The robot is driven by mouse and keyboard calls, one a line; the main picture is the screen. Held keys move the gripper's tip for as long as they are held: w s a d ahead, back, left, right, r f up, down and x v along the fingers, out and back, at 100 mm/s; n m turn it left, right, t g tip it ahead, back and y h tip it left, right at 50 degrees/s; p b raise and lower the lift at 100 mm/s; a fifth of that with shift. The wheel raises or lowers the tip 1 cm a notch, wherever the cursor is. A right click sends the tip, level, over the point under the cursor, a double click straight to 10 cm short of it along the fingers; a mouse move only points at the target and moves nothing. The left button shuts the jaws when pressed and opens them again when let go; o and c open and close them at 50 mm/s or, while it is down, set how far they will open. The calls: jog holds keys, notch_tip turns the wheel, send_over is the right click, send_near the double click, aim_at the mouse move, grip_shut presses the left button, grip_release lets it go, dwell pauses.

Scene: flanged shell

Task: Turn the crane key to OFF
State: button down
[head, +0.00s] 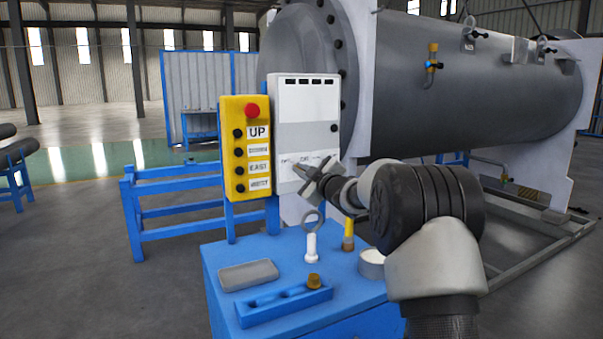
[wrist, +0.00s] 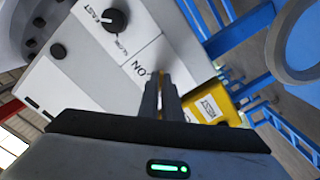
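The pale grey control box (head: 305,105) stands upright beside the yellow pendant. In the wrist view its panel (wrist: 95,65) fills the upper left, with a black FAST/SLOW knob (wrist: 115,20) and a printed ON label. My gripper (head: 310,178) is at the lower part of this panel. In the wrist view its two fingers (wrist: 161,85) are close together beside the ON label. A small brass-coloured piece, apparently the crane key (wrist: 156,77), shows between the fingertips. The fingers hide most of it, so its angle is unclear. No OFF label is readable.
The yellow pendant (head: 235,190) with a red button is just left of the box. A large grey shell (head: 470,95) stands behind.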

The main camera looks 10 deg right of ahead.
jog(key=c, duration=2)
grip_release()
jog(key=shift+s, duration=0.15)
jog(key=p+v, duration=0.1)
jog(key=v, duration=1.6)
jog(key=shift+s+r, duration=0.1)
